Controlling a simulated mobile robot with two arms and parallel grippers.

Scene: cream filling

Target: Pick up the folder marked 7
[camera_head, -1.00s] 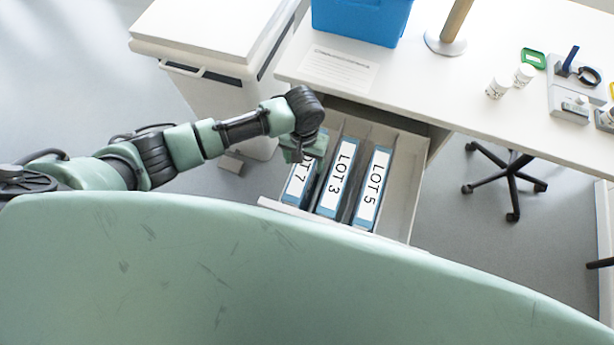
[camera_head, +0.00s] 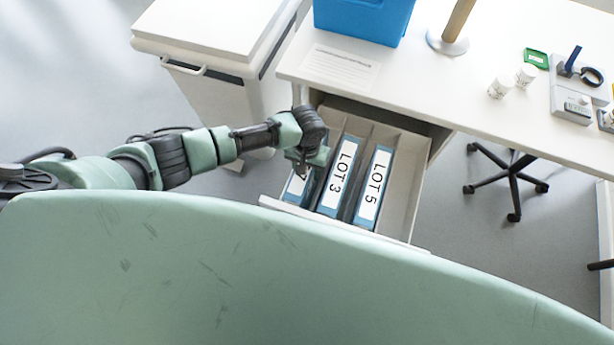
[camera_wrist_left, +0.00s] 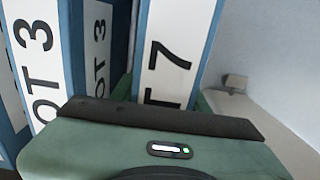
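The folder marked LOT 7 (camera_head: 295,189) stands at the left in the open drawer, spine up and partly hidden by my left gripper (camera_head: 304,165). In the left wrist view its white label with the 7 (camera_wrist_left: 175,50) is close in front of the gripper. The green fingers show on either side of the spine and look open around it; contact cannot be made out. The LOT 3 folder (camera_head: 339,178) stands beside it, also at the left of the wrist view (camera_wrist_left: 37,45). The LOT 5 folder (camera_head: 372,190) is further right. My right gripper is not in view.
The drawer (camera_head: 408,190) has free room right of LOT 5. The white desktop (camera_head: 450,85) overhangs behind it, with a blue bin (camera_head: 365,18) and a paper sheet (camera_head: 340,68). A white cabinet (camera_head: 225,85) stands to the left. Cups (camera_head: 500,87) are at the right.

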